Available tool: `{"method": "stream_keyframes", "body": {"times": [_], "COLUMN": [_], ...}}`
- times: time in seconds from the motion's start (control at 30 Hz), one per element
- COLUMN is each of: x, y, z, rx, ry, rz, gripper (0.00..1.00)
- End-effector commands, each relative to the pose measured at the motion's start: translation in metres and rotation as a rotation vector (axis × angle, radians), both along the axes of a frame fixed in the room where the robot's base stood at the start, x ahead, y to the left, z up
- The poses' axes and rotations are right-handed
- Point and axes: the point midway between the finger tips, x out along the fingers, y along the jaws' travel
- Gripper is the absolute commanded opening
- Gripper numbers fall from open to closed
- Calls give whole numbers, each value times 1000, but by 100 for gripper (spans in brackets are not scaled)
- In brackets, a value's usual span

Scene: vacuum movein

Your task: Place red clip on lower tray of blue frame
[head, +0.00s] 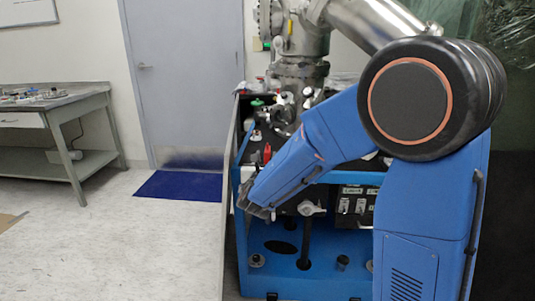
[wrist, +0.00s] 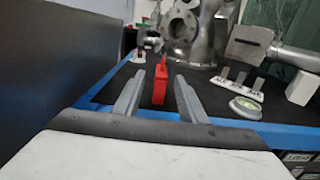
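The red clip (wrist: 160,85) stands upright on the dark upper surface of the blue frame (wrist: 277,132). In the wrist view it shows between the two grey fingers of my gripper (wrist: 160,76), with a gap on each side. The fingers are open and hold nothing. In the head view the clip (head: 267,154) is a small red spot on the upper level, just beyond my wrist; the fingers cannot be made out there. The lower tray (head: 325,283) of the blue frame is low down, partly hidden by my arm.
Steel vacuum fittings (wrist: 183,35) stand behind the clip. A round gauge-like part (wrist: 245,108) and a white block with prongs (wrist: 235,86) lie to its right. The lower tray has a dark oval hole (head: 280,247) and small fittings. A workbench (head: 55,110) stands far left.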

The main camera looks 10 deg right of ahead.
Motion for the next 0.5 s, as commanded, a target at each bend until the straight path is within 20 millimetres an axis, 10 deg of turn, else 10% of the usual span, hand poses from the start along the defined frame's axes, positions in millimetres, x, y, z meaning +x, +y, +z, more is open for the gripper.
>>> {"method": "stream_keyframes", "body": {"times": [0.5], "x": [48], "y": [-17], "z": [6], "rx": [1], "ry": [0], "rz": [-1], "gripper": [38]}}
